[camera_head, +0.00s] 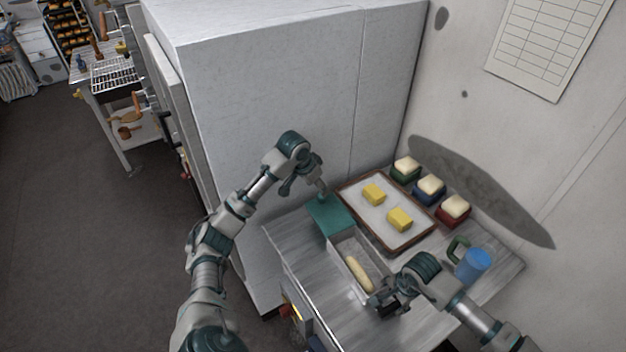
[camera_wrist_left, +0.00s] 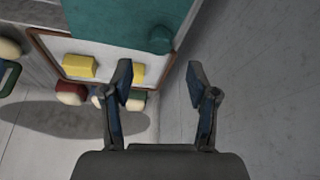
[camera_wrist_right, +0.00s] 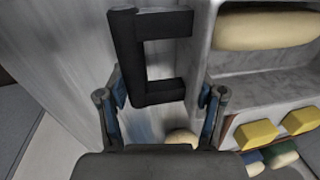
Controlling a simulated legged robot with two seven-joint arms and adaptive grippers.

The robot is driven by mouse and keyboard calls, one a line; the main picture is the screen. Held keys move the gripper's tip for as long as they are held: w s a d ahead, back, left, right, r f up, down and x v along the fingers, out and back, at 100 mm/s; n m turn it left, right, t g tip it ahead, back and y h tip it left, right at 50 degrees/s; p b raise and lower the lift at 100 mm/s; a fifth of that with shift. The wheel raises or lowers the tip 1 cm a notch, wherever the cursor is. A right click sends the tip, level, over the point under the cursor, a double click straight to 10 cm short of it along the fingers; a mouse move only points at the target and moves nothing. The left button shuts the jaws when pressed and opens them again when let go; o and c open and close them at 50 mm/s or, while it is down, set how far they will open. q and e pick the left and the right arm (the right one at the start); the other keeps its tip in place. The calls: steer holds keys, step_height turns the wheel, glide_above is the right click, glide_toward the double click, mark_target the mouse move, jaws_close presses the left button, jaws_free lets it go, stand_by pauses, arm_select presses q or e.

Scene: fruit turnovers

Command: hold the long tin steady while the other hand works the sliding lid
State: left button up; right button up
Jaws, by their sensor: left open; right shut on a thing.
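The long grey tin (camera_head: 341,256) lies on the metal counter, with a pale long roll (camera_head: 358,272) inside its uncovered part; the roll also shows in the right wrist view (camera_wrist_right: 262,28). The teal lid (camera_head: 328,214) is at the tin's far end; in the left wrist view the lid (camera_wrist_left: 105,22) has a round knob (camera_wrist_left: 160,40). My left gripper (camera_head: 321,193) is open and empty beside the lid's far end, apart from the knob. My right gripper (camera_wrist_right: 160,90) is shut on the black handle (camera_wrist_right: 124,55) at the tin's near end. My right arm partly hides that end.
A wood-rimmed tray (camera_head: 376,243) with two yellow blocks stands right of the tin. Green, blue and red pots (camera_head: 430,189) line the wall. A blue cup (camera_head: 473,264) stands near my right arm. A large grey cabinet (camera_head: 270,100) rises behind my left arm. The counter's left part (camera_head: 292,250) is clear.

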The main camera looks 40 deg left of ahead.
arm_select(q)
steer(key=x, duration=0.7)
steer(key=shift+f, duration=0.1)
steer(key=shift+w, duration=0.1)
jaws_close()
steer(key=s+d, duration=0.1)
steer(key=d, duration=0.3)
steer(key=s+d, duration=0.2)
steer(key=d, duration=0.3)
steer(key=s+d, duration=0.2)
steer(key=d, duration=0.3)
steer(key=shift+d+f, duration=0.1)
steer(key=shift+f, duration=0.05)
steer(key=shift+o, duration=1.1)
jaws_free()
